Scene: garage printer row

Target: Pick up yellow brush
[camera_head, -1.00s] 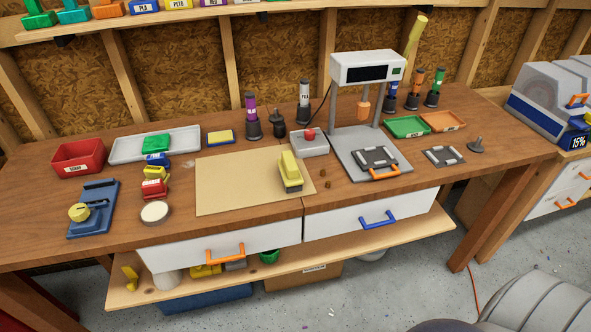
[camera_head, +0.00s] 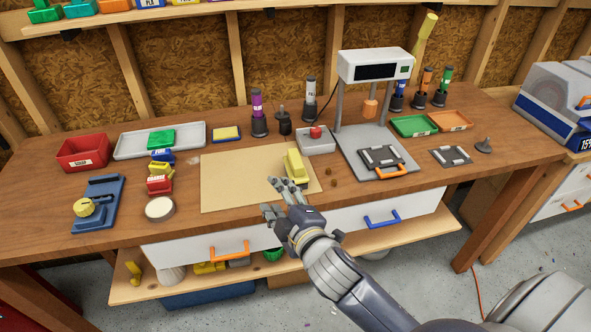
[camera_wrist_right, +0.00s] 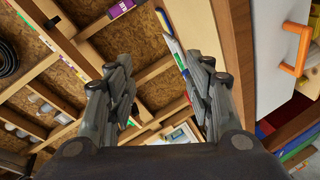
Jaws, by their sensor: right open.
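The yellow brush (camera_head: 295,167), a blocky yellow piece with a paler upper part, stands on the tan mat (camera_head: 228,182) near its right edge. My right gripper (camera_head: 280,196) is open and empty over the front edge of the bench, just in front of the brush in the picture and apart from it. Its two fingers also show open in the right wrist view (camera_wrist_right: 165,75), with wall studs and a drawer behind; I cannot make out the brush there. My left gripper is not in view.
A grey box with a red knob (camera_head: 316,142) stands right behind the brush. The scale-like stand (camera_head: 376,65) rises further right. A white roll (camera_head: 160,208) and small coloured blocks (camera_head: 159,184) lie left of the mat. The mat's middle is clear.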

